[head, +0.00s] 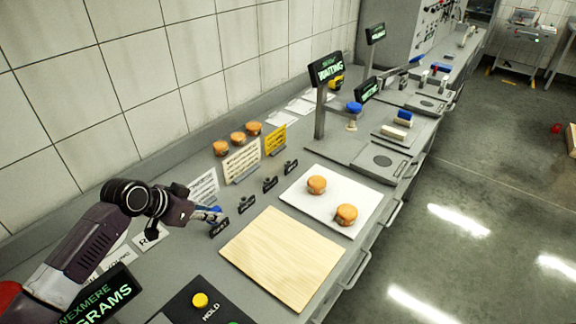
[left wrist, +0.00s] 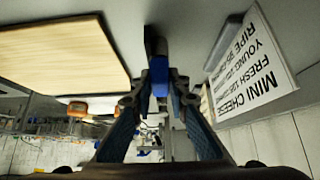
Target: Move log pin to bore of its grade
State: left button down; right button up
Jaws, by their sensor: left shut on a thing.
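My left gripper (head: 214,212) is low over the grey counter, beside the nearest of several small black labelled tags (head: 219,227). In the left wrist view its blue-padded fingers (left wrist: 160,76) are closed on a small blue piece, the log pin (left wrist: 160,89). A dark upright shape stands just beyond the fingertips there. In the head view the pin is hard to tell from the blue fingers. More tags (head: 246,204) stand in a row toward the back. Their lettering is too small to read, and I cannot make out the bores. My right gripper is not in view.
A wooden board (head: 282,258) lies right of the gripper; a white tray (head: 343,211) with two cheese wheels (head: 346,215) is beyond it. A printed card (head: 204,188), a larger sign (head: 242,161) and more cheeses (head: 237,139) stand along the wall side.

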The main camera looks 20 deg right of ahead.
pick_arm(q)
jog(key=shift+r+p, duration=2.2)
jog(key=shift+r, duration=0.4)
jog(key=shift+r, duration=0.1)
notch_tip(320, 180, up, 3)
jog(key=p, duration=0.3)
